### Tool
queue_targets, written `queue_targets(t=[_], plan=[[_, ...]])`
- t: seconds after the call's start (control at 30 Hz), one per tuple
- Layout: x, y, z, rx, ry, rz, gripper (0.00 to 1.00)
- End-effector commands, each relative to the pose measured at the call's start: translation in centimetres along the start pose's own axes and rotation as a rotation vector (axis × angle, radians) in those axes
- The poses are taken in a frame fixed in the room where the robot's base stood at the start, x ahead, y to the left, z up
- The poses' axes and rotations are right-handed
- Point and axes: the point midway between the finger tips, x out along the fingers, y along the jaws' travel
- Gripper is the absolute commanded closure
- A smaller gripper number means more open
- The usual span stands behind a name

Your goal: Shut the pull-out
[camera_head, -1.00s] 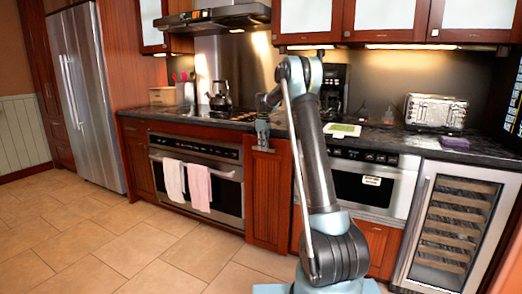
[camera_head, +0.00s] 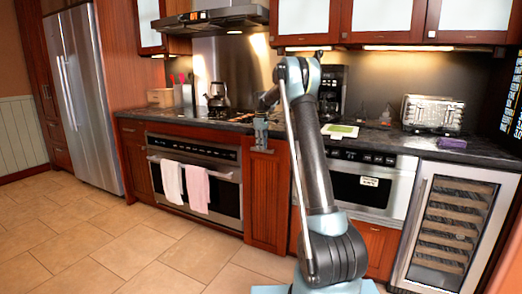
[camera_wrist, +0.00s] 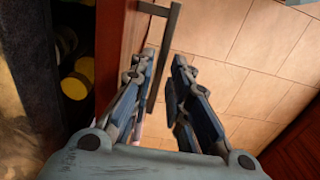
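The pull-out is a narrow reddish wood cabinet front (camera_head: 266,200) between the oven and the microwave drawer. It stands out from the counter front. In the wrist view its wood front (camera_wrist: 118,40) shows edge-on, with an open dark interior to its left holding yellow-topped containers (camera_wrist: 76,80). A dark bar handle (camera_wrist: 167,42) is on its front. My gripper (camera_wrist: 164,62) is open at the handle, with the bar running between its two fingers. Whether either finger touches the bar I cannot tell. In the head view my gripper (camera_head: 261,130) is at the top of the pull-out.
An oven (camera_head: 225,185) with two towels is to the left. A microwave drawer (camera_head: 375,188) and wine cooler (camera_head: 450,225) are to the right. A toaster (camera_head: 432,113) and coffee maker (camera_head: 332,92) stand on the counter. The tiled floor (camera_head: 150,250) in front is clear.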

Motion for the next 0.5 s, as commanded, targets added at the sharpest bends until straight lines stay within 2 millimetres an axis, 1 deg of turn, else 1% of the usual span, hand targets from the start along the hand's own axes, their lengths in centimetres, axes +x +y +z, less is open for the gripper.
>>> queue_targets(t=[0.3, 0.5], plan=[[-6.0, 0.1, -0.1, 0.000, 0.000, 0.000, 0.83], [-8.9, 0.2, -0.1, 0.000, 0.000, -0.001, 0.83]])
